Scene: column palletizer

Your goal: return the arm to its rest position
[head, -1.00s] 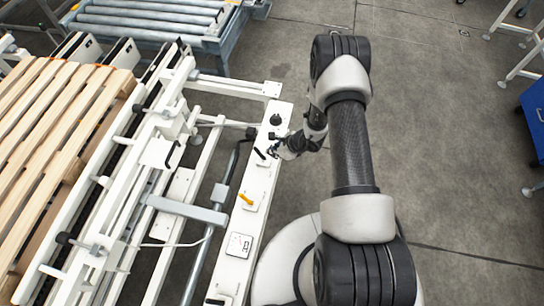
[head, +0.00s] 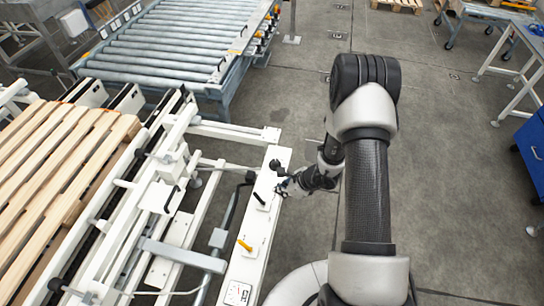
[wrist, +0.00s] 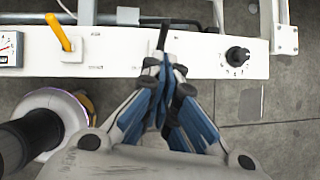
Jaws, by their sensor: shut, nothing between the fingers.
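My gripper (head: 282,188) is at the right edge of a white control panel (head: 256,222) in the head view, at the end of my bent arm. In the wrist view, its blue-padded fingers (wrist: 168,72) are closed together and hold nothing. The fingertips overlap the panel's near edge in the picture, just below a black lever (wrist: 163,35). I cannot tell whether they touch the panel. The black lever also shows in the head view (head: 259,198), left of the gripper.
The panel also carries a black knob (wrist: 237,56), a yellow lever (wrist: 60,33) and a gauge (wrist: 9,45). A white machine frame and wooden pallet (head: 50,150) stand left. A roller conveyor (head: 165,45) is behind. A blue cabinet (head: 530,140) is far right. Grey floor between is clear.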

